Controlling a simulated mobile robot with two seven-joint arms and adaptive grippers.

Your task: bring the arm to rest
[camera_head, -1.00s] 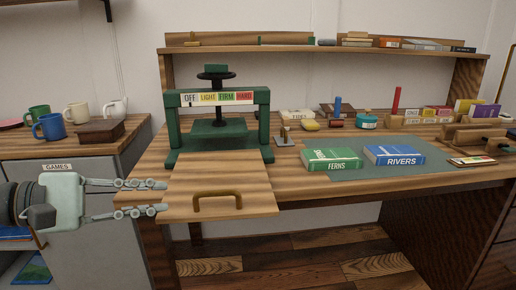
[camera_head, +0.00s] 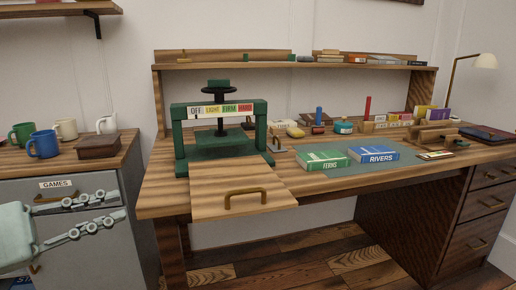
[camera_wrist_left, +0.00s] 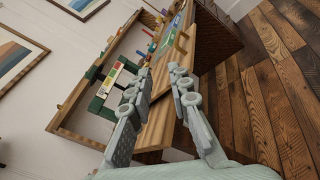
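My left gripper (camera_head: 118,207) is at the lower left of the head view, in front of the grey cabinet and left of the workbench. Its two fingers are spread apart with nothing between them. In the left wrist view the fingers (camera_wrist_left: 178,85) also stand apart and empty, with the bench beyond them. My right gripper is not in view.
The green press (camera_head: 220,130) stands on the workbench (camera_head: 440,165), with a handled board (camera_head: 220,195) jutting out in front. Green (camera_head: 323,160) and blue (camera_head: 373,155) books lie on a mat. Mugs and a brown box (camera_head: 98,147) stand on the grey cabinet (camera_head: 135,185).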

